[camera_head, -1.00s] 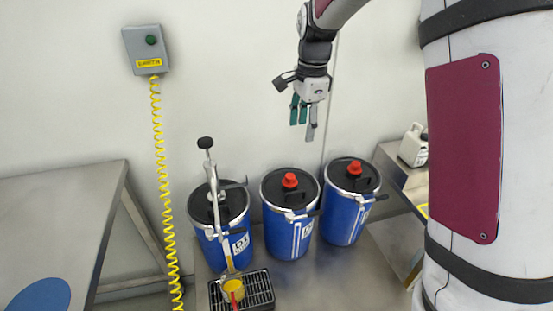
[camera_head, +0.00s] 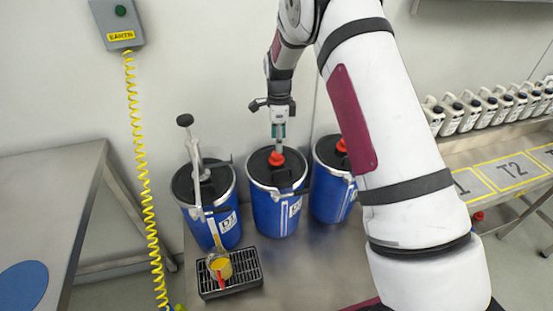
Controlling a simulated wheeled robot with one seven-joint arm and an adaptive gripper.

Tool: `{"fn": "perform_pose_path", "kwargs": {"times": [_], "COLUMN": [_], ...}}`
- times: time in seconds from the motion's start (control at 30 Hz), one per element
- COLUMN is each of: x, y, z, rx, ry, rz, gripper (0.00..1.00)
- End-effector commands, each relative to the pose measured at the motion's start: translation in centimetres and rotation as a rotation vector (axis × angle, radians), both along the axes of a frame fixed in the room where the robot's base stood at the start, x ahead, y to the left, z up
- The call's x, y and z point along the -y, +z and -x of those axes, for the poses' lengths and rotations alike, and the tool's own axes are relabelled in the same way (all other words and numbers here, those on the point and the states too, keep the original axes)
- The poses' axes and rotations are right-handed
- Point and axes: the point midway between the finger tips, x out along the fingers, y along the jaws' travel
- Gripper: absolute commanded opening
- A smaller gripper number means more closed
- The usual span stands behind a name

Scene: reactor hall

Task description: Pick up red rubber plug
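A red plug (camera_head: 276,159) sits on the black lid of the middle blue drum (camera_head: 276,212). A second red plug (camera_head: 341,146) is on the right blue drum (camera_head: 331,197), partly hidden by my arm. My gripper (camera_head: 279,143) points down right over the middle plug, its fingertips at or just above the plug's top. The fingers line up in this view, so I cannot tell their gap or whether they touch the plug.
The left blue drum (camera_head: 222,226) carries a tall hand pump (camera_head: 194,155). A yellow cup (camera_head: 220,267) stands on a black drip grate (camera_head: 245,270). A yellow coiled cable (camera_head: 142,185) hangs at left. White bottles (camera_head: 470,112) line the right bench.

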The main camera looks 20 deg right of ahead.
Motion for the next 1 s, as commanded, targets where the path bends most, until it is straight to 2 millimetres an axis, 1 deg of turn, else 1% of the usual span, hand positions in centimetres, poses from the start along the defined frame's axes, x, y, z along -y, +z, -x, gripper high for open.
{"fn": "perform_pose_path", "kwargs": {"times": [0.17, 0.4, 0.5, 0.6, 0.8, 0.97, 1.0], "x": [-0.1, -0.6, -0.5, -0.5, -0.6, -0.6, -0.6], "y": [-1.0, -4.4, -5.3, -5.7, -5.8, -5.7, -5.7], "z": [0.0, -0.2, -0.3, -0.3, -0.3, -0.3, -0.3], "rx": [0.0, -0.003, 0.0, 0.0, 0.001, 0.001, 0.001], "ry": [0.001, 0.001, 0.001, 0.001, 0.001, 0.001, 0.001], "rz": [0.0, -0.001, 0.0, 0.0, 0.0, 0.0, 0.0], "gripper": [0.51, 0.51, 0.51, 0.51, 0.51, 0.14, 0.05]}}
